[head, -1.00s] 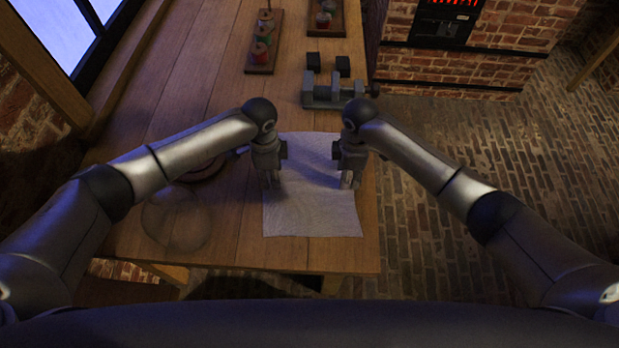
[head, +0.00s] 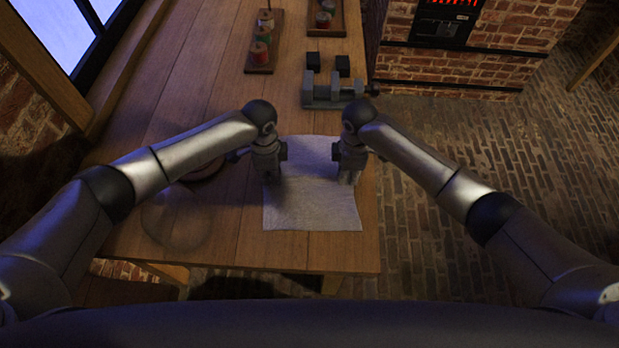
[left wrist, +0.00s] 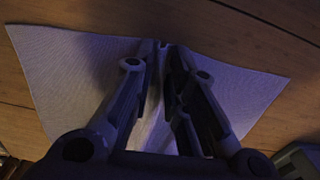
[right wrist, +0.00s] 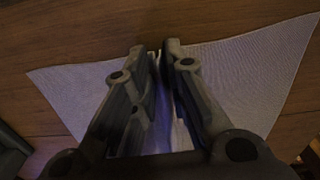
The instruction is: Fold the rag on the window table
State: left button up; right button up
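The rag (head: 312,212) is a pale, thin cloth lying on the wooden window table (head: 215,240), near its front right corner. My left gripper (head: 271,178) points down at the rag's left edge, and my right gripper (head: 347,180) points down at its right edge, both about midway along. In the left wrist view the fingers (left wrist: 164,48) are drawn together on the rag (left wrist: 75,75), with cloth rising between them. The right wrist view shows the same, with fingers (right wrist: 163,48) closed on the rag (right wrist: 250,75). A raised crease runs across the rag between the grippers.
A grey vise (head: 333,92) stands behind the rag, with two dark blocks (head: 342,64) behind it. Spool racks (head: 260,55) stand further back. A clear round glass object (head: 175,222) and a dark round thing (head: 207,170) lie left, under my left arm.

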pick_arm(q)
jog(key=shift+f, duration=0.15)
grip_shut()
pick_arm(e)
jog(key=shift+f, duration=0.15)
grip_shut()
pick_arm(q)
jog(key=shift+s, duration=0.1)
pick_arm(e)
jog(key=shift+r, duration=0.2)
